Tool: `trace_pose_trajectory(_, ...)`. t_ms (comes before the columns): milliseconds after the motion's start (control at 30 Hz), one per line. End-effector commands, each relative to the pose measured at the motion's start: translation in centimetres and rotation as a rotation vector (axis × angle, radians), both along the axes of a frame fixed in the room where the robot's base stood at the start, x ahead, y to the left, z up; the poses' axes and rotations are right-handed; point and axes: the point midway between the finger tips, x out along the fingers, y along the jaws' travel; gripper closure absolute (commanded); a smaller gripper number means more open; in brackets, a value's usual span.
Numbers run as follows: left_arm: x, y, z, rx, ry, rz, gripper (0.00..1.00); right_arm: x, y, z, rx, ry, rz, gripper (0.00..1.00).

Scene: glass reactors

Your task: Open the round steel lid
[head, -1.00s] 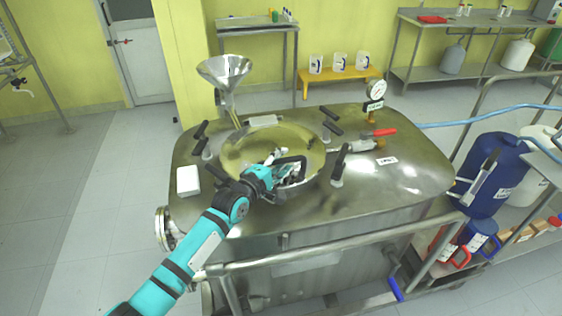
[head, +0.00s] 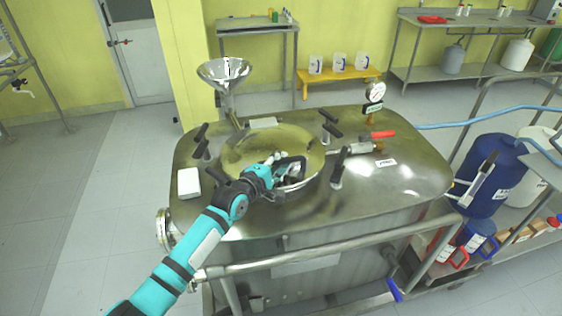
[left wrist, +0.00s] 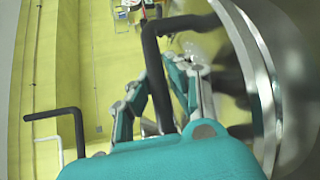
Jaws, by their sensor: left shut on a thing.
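The round steel lid (head: 242,143) lies on top of the large steel vessel (head: 405,172); its front part is hidden by my gripper. I cannot tell for sure whether its front edge is raised. My left gripper (head: 290,171) reaches over the lid's front edge and is shut on the lid's black handle. In the left wrist view, the gripper fingers (left wrist: 160,95) close around the black handle (left wrist: 152,58), and a shiny curved steel rim (left wrist: 268,90) stands at the right. Black clamp handles (head: 339,163) stand around the lid, angled away from it. My right gripper is not in view.
A steel funnel (head: 224,73) stands behind the lid. A pressure gauge (head: 375,91) and a red-handled valve (head: 383,134) sit at the right on the vessel top. A white box (head: 189,182) lies at the left. A steel rail (head: 330,257) runs along the front.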

Motion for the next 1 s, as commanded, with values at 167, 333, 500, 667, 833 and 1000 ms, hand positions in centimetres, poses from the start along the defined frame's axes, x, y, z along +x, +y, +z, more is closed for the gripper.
trace_pose_trajectory(167,0.7,0.2,3.2,-0.026,0.032,0.004,1.00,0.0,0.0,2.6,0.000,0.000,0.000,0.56)
trace_pose_trajectory(333,1.6,0.4,6.7,-0.058,0.117,0.005,1.00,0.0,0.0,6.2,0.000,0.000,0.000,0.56)
trace_pose_trajectory(500,3.2,0.9,9.8,-0.079,0.184,0.004,1.00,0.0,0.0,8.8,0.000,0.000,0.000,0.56)
trace_pose_trajectory(667,5.0,1.5,12.4,-0.078,0.181,0.004,1.00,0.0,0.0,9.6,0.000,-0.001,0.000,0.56)
trace_pose_trajectory(833,6.7,2.0,14.5,-0.078,0.182,0.003,1.00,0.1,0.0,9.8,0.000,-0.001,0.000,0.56)
trace_pose_trajectory(1000,8.0,2.4,15.9,-0.077,0.182,0.002,1.00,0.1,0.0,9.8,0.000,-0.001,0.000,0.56)
